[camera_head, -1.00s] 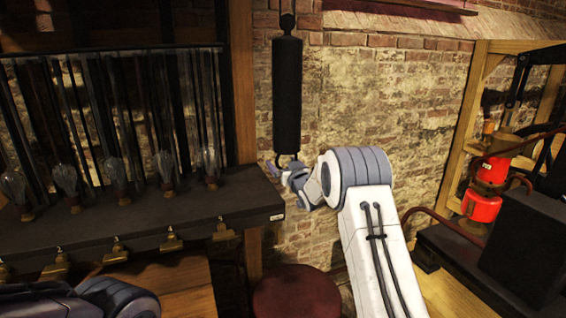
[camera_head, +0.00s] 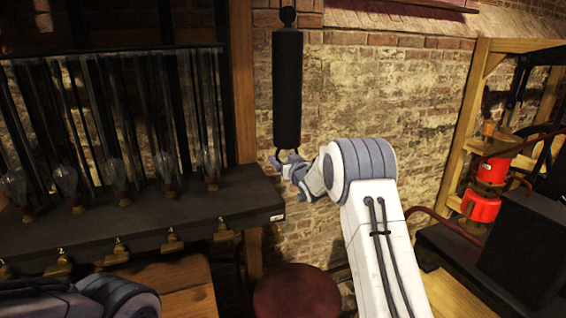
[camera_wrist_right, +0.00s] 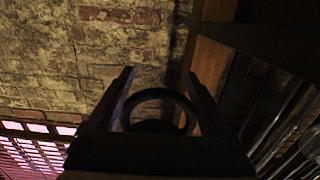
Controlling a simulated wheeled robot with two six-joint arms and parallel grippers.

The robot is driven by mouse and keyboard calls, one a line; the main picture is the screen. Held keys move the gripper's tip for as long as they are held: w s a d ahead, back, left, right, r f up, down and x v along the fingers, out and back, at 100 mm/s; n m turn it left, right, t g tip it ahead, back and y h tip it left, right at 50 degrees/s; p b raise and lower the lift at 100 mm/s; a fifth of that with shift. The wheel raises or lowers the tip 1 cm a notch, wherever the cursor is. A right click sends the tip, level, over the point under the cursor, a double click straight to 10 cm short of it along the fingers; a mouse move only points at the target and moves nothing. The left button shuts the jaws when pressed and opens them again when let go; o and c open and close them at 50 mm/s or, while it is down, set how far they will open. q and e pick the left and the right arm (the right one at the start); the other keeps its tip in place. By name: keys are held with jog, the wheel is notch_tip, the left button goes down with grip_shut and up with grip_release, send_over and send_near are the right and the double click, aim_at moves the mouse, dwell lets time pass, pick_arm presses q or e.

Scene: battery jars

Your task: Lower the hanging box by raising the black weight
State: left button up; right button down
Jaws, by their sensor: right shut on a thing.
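The black weight (camera_head: 287,88) is a tall dark cylinder hanging upright against the brick wall, with a knob at its top and a ring handle at its bottom. My right gripper (camera_head: 284,161) is at the weight's lower end and is shut on this handle. In the right wrist view the handle (camera_wrist_right: 158,93) shows as a dark ring between the two fingers of my right gripper (camera_wrist_right: 158,97). I cannot make out a hanging box in these views. My left arm shows only in part at the bottom left, and its gripper is out of view.
A dark shelf (camera_head: 150,220) with several glass bulbs and brass clamps stands on the left, close to the weight. A round red stool (camera_head: 297,290) is below. On the right are a wooden frame (camera_head: 470,110), a red device (camera_head: 481,207) and a black box (camera_head: 525,240).

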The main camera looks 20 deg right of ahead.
aim_at(293, 89)
jog(key=shift+t, duration=0.3)
notch_tip(293, 89, up, 26)
jog(key=p, duration=1.1)
jog(key=shift+f+p, duration=0.2)
jog(key=shift+p, duration=0.1)
jog(key=c, duration=1.1)
grip_release()
jog(key=shift+f+b, duration=0.65)
jog(key=shift+f, duration=0.1)
pick_arm(q)
notch_tip(293, 89, up, 11)
jog(key=shift+s, duration=0.15)
pick_arm(e)
jog(key=o, duration=1.1)
jog(key=shift+f, duration=0.2)
jog(key=s+b, duration=0.2)
jog(key=s, duration=0.2)
jog(key=s+b, duration=0.3)
jog(key=s, duration=0.2)
jog(key=shift+s+d, duration=0.2)
jog(key=shift+s, duration=0.05)
pick_arm(q)
jog(key=shift+f, duration=2.45)
pick_arm(e)
jog(key=shift+s, duration=0.5)
jog(key=shift+r, duration=0.1)
